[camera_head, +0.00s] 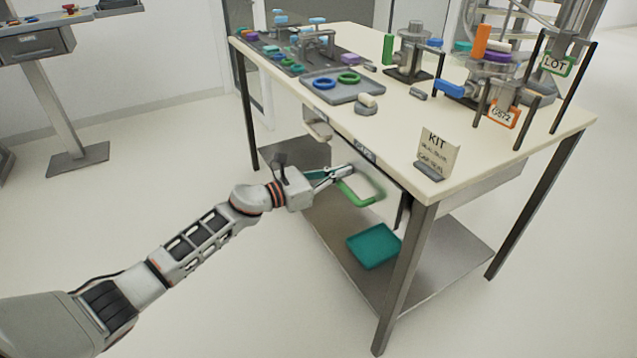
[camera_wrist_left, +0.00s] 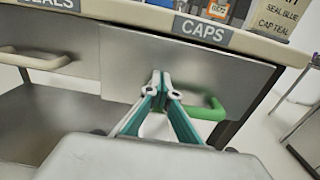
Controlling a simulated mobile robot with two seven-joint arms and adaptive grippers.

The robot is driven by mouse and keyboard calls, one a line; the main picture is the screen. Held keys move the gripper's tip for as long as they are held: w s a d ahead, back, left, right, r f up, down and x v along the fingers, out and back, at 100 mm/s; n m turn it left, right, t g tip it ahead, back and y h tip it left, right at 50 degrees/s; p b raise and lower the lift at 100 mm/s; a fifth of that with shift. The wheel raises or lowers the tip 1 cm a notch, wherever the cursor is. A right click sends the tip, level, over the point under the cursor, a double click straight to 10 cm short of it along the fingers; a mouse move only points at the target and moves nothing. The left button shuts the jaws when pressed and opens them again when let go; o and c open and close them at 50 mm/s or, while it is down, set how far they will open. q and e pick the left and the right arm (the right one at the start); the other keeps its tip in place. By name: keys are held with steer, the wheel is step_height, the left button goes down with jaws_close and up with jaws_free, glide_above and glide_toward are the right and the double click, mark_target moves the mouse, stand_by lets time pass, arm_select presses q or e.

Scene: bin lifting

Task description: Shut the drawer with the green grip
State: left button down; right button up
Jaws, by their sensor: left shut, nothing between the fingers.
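The green grip (camera_head: 362,201) is a U-shaped handle on a pale grey drawer front under the table's edge. In the left wrist view the green grip (camera_wrist_left: 209,111) shows to the right of my fingers, its left part hidden behind them. The drawer front (camera_wrist_left: 118,68) sits below a CAPS label (camera_wrist_left: 203,31). How far the drawer stands out is hard to tell. My left gripper (camera_head: 346,170) is shut and empty, fingertips at the drawer front beside the grip's left end. In the wrist view the tips (camera_wrist_left: 159,76) overlap the front; contact is unclear. My right gripper is not in view.
A second drawer with a beige grip (camera_wrist_left: 30,60) lies to the left. The tabletop (camera_head: 400,115) holds a grey tray (camera_head: 343,87), a KIT sign (camera_head: 437,153) and fixtures. A teal bin (camera_head: 373,246) sits on the lower shelf. A table leg (camera_head: 408,280) stands right of the drawer.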

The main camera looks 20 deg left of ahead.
arm_select(q)
steer(key=b+x, duration=0.1)
steer(key=x, duration=0.4)
steer(key=shift+w+d+f, duration=0.15)
steer(key=shift+f, duration=0.05)
steer(key=shift+w+d+r, duration=0.15)
steer(key=shift+w+d, duration=0.1)
steer(key=shift+w, duration=0.05)
steer(key=shift+r, duration=0.15)
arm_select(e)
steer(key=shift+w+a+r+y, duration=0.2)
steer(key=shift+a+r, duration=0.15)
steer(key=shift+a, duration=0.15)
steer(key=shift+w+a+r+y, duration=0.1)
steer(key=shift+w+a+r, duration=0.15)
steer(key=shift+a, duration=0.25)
arm_select(q)
steer(key=shift+r, duration=0.1)
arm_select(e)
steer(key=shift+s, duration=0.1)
arm_select(q)
steer(key=shift+a, duration=0.1)
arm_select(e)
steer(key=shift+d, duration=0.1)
